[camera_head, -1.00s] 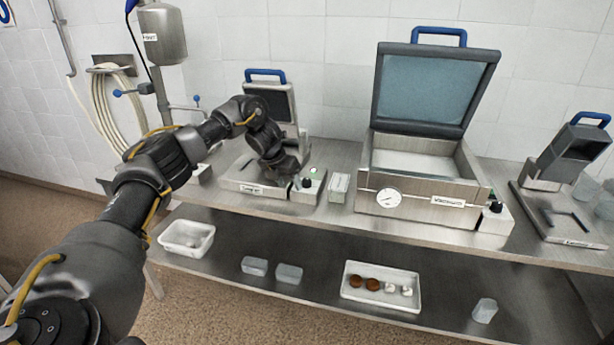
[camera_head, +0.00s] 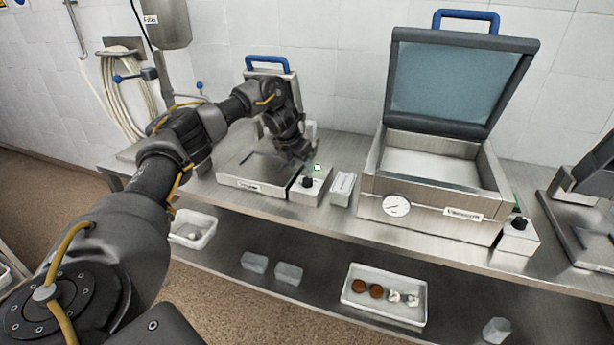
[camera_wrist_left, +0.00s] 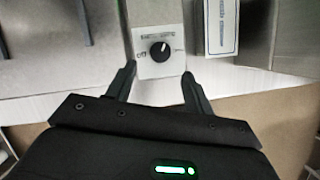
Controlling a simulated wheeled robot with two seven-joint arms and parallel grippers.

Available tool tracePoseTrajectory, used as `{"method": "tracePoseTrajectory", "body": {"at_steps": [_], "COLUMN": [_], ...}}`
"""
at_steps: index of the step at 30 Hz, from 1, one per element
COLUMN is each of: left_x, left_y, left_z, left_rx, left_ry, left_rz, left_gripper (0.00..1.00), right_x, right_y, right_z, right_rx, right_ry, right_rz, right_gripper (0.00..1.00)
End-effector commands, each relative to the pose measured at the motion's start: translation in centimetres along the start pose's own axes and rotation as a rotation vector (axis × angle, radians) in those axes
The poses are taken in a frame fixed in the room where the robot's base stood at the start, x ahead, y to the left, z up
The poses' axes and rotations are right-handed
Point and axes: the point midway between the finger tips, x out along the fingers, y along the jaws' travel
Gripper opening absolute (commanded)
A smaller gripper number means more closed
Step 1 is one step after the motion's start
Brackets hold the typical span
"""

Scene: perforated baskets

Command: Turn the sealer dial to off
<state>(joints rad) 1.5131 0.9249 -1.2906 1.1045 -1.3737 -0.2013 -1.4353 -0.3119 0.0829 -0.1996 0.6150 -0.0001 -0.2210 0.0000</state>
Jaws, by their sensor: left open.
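The sealer (camera_head: 243,178) is the left machine on the steel table, with a blue-handled lid standing up. Its control box (camera_head: 303,196) at the right front carries a black dial (camera_head: 307,183). The dial shows in the left wrist view (camera_wrist_left: 160,51) on a pale plate, with an "off" mark to its left. Its white pointer line leans up and slightly right. My left gripper (camera_head: 304,160) is above and behind the box in the head view. In the wrist view its open fingers (camera_wrist_left: 158,72) sit either side of the dial's near side, apart from the knob. My right gripper is out of view.
A small pale box (camera_head: 342,188) stands just right of the control box. The open vacuum machine (camera_head: 436,198) with its own knob (camera_head: 519,222) is farther right. The lower shelf holds a tray (camera_head: 384,300) and clear tubs (camera_head: 288,273). A wall stands behind.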

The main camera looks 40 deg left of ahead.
Motion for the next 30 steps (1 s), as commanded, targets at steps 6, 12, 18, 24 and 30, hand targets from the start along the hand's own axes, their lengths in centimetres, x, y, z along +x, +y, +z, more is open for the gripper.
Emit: {"method": "tracePoseTrajectory", "body": {"at_steps": [6, 12, 18, 24, 30], "left_x": [4.0, 6.3, 7.0, 7.0, 7.0], "left_y": [-0.2, -0.3, -0.3, -0.3, -0.2], "left_z": [0.1, 0.3, 0.2, 0.2, 0.2], "left_rx": [0.001, 0.004, 0.004, 0.004, 0.004], "left_ry": [0.002, 0.001, -0.001, -0.001, -0.001], "left_rz": [0.000, -0.002, -0.001, -0.001, -0.001], "left_gripper": [0.52, 0.52, 0.52, 0.51, 0.25], "right_x": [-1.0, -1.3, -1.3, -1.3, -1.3], "right_y": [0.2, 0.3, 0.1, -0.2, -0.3], "right_z": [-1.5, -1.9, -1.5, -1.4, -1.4], "right_rx": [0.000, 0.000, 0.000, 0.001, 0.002], "right_ry": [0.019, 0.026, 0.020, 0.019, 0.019], "right_rz": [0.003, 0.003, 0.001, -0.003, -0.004], "right_gripper": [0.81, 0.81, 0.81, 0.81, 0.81]}}
